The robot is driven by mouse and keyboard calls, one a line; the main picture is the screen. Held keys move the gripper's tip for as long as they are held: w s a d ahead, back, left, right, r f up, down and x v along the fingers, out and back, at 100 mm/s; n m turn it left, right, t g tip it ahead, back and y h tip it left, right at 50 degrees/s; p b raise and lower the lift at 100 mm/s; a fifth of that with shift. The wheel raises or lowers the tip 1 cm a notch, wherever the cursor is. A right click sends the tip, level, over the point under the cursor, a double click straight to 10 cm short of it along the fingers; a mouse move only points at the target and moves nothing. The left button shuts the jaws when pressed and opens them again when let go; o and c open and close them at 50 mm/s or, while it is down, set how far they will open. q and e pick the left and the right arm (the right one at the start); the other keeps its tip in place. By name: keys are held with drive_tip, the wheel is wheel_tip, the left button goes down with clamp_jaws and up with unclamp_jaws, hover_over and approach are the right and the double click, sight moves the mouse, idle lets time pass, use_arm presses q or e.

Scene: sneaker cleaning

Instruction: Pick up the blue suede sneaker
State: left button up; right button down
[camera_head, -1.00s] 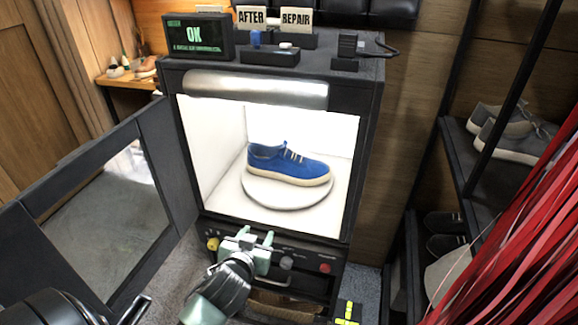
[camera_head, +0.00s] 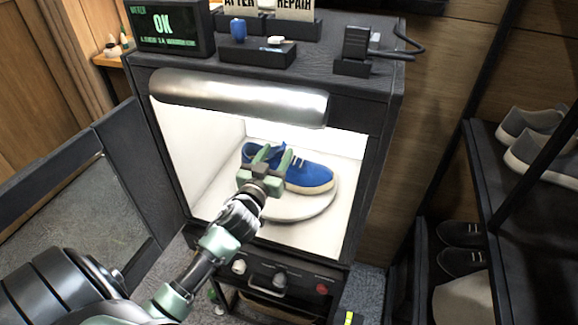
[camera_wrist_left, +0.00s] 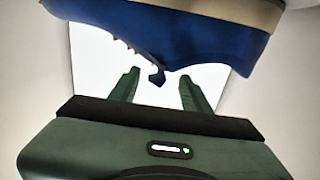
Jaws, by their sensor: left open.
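The blue suede sneaker (camera_head: 308,176) with a pale sole stands on a round white turntable (camera_head: 300,208) inside the lit white box, toe to the right. My left gripper (camera_head: 271,154) is open, with green fingers reaching into the box in front of the sneaker and overlapping its laces and heel side in the head view. In the left wrist view the sneaker (camera_wrist_left: 165,28) shows close at the top, and the two fingers (camera_wrist_left: 155,85) are apart with nothing visible between their tips but the edge of a lace. Whether the fingers touch the sneaker I cannot tell. My right gripper is not in view.
The black cabinet has a silver lamp bar (camera_head: 238,97) over the opening and a door (camera_head: 85,190) swung open at left. A screen (camera_head: 170,27) reading OK and small trays stand on top. A shelf (camera_head: 540,190) with other shoes is at right.

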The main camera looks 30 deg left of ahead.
sight(284, 143)
use_arm(q)
drive_tip(key=x, duration=0.3)
drive_tip(key=p+x, duration=0.1)
drive_tip(key=x, duration=0.1)
drive_tip(key=shift+w+d+r, duration=0.25)
drive_tip(key=shift+w, duration=0.15)
drive_tip(key=shift+w+a+f, duration=0.1)
drive_tip(key=shift+w, duration=0.3)
drive_tip(key=shift+s, duration=0.1)
drive_tip(key=shift+c, duration=0.3)
clamp_jaws()
idle(0.3)
